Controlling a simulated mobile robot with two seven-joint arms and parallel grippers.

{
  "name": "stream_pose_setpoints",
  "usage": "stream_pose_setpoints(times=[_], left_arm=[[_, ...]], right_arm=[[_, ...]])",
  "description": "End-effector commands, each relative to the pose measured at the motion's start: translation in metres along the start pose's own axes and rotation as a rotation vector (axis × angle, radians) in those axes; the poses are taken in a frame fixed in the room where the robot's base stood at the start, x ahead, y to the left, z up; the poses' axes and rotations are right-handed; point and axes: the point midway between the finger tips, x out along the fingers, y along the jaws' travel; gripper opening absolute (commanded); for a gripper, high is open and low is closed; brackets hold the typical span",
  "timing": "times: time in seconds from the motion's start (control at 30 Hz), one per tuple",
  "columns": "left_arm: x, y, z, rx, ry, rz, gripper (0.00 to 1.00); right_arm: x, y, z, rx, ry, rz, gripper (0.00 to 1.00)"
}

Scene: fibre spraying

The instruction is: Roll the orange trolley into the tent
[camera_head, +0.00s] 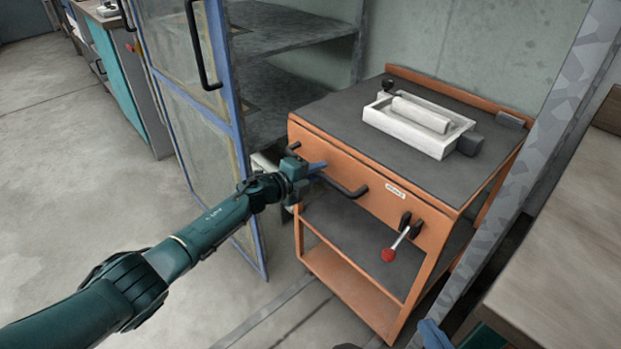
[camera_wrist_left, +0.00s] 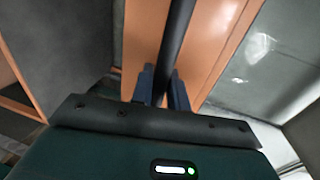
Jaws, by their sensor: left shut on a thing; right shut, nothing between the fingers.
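The orange trolley (camera_head: 350,283) has dark grey shelves, a black bar handle and a red-knobbed lever (camera_head: 395,245) on its front. A white tray with a white roll (camera_head: 418,120) lies on its top. My left gripper (camera_head: 316,172) is shut on the trolley's black handle (camera_head: 347,188), near its left end. In the left wrist view the dark bar (camera_wrist_left: 176,45) runs between the two fingers. I cannot make out a clear tent outline.
A blue-framed door (camera_head: 208,112) with cloudy panels and black handles stands left of the trolley, beside grey shelves (camera_head: 290,35). A mottled grey post (camera_head: 550,140) and a bench (camera_head: 570,245) are close on the right. Floor in front is clear, with a track line.

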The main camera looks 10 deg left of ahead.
Motion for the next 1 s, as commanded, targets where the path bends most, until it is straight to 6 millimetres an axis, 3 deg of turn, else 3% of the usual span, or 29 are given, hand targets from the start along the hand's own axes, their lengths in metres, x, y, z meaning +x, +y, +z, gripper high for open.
stream_pose_setpoints(times=[0.37,0.4,0.6,0.87,1.0], left_arm=[[0.001,0.000,0.001,0.000,-0.001,0.000,0.00],[0.001,0.000,0.001,0.000,-0.001,0.000,0.18],[0.001,0.000,0.000,0.000,-0.001,0.000,0.34],[0.000,0.000,0.000,0.000,-0.001,0.001,0.35],[-0.010,-0.002,0.001,0.000,-0.001,0.002,0.35]], right_arm=[[0.005,-0.004,0.000,0.002,0.000,-0.012,0.00],[0.005,-0.004,0.001,0.003,0.000,-0.012,0.00],[0.006,-0.004,0.001,0.007,-0.001,-0.009,0.00],[0.005,-0.004,0.001,0.009,-0.002,-0.006,0.00],[0.003,-0.003,-0.005,0.015,-0.005,-0.005,0.00]])
